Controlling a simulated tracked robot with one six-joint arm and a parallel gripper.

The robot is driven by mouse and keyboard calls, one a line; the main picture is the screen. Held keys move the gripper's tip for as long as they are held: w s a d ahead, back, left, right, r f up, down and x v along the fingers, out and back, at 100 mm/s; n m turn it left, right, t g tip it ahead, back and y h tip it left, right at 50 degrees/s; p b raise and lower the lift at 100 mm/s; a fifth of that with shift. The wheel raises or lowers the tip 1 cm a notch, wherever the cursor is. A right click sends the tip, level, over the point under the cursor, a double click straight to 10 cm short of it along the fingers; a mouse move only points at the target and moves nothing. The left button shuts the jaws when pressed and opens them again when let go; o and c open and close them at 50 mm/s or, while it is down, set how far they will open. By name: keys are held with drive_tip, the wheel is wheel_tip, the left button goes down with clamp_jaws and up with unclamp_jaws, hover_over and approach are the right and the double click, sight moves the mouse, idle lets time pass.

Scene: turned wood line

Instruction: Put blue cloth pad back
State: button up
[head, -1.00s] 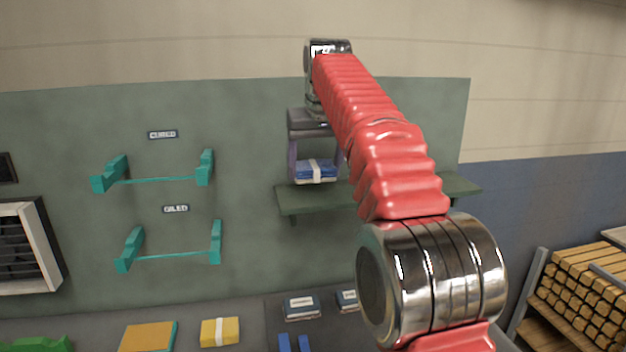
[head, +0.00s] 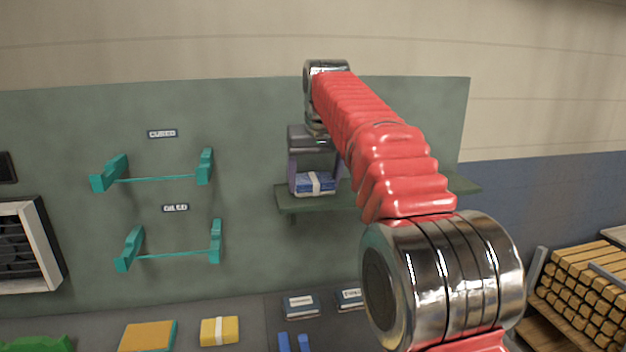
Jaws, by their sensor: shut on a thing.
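The blue cloth pad (head: 314,183) has a white band around it and sits between the fingers of my gripper (head: 313,180). My gripper is shut on it from both sides, with its fingers pointing down. The pad is at the green wall shelf (head: 300,202), over its left part. I cannot tell whether the pad's underside touches the shelf. My red arm hides part of the shelf's right side.
Two labelled blue-and-white packs (head: 301,306) lie on the bench below, with a yellow banded pad (head: 220,331) and an orange block (head: 147,337) to their left. Teal wall brackets (head: 160,179) stick out at the left. A rack of wood pieces (head: 585,290) stands at the right.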

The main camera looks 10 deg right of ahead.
drive_tip(key=shift+f, duration=0.35)
drive_tip(key=shift+f, duration=0.2)
drive_tip(key=o, duration=1.3)
drive_tip(key=shift+f, duration=0.15)
drive_tip(key=shift+o, duration=0.6)
drive_tip(key=shift+a, duration=0.2)
drive_tip(key=shift+s+r, duration=0.1)
drive_tip(key=shift+r, duration=0.5)
drive_tip(key=v, duration=1.4)
drive_tip(key=shift+d, duration=0.35)
